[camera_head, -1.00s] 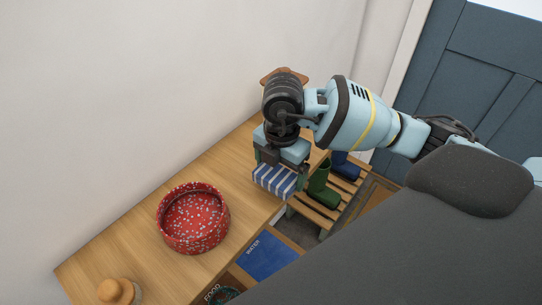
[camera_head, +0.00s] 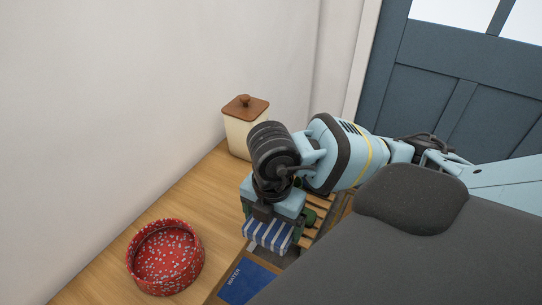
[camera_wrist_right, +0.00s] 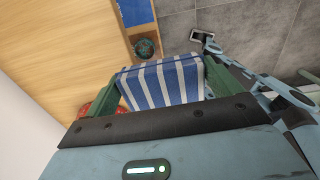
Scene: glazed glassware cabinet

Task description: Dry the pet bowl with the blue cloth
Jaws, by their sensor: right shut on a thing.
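The pet bowl (camera_head: 165,257) is red with pale speckles and stands upright on the wooden bench top, at the lower left of the head view. Its edge also shows in the right wrist view (camera_wrist_right: 84,109), partly hidden by my gripper. My right gripper (camera_head: 268,228) is shut on the blue cloth (camera_head: 267,236), a folded blue and white striped pad. The cloth fills the space between the green fingers in the right wrist view (camera_wrist_right: 162,84). The cloth is to the right of the bowl and apart from it. My left gripper is not in view.
A cream canister with a wooden lid (camera_head: 246,124) stands at the back of the bench top (camera_head: 190,205), by the wall. A slatted rack (camera_head: 318,212) is beyond my gripper.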

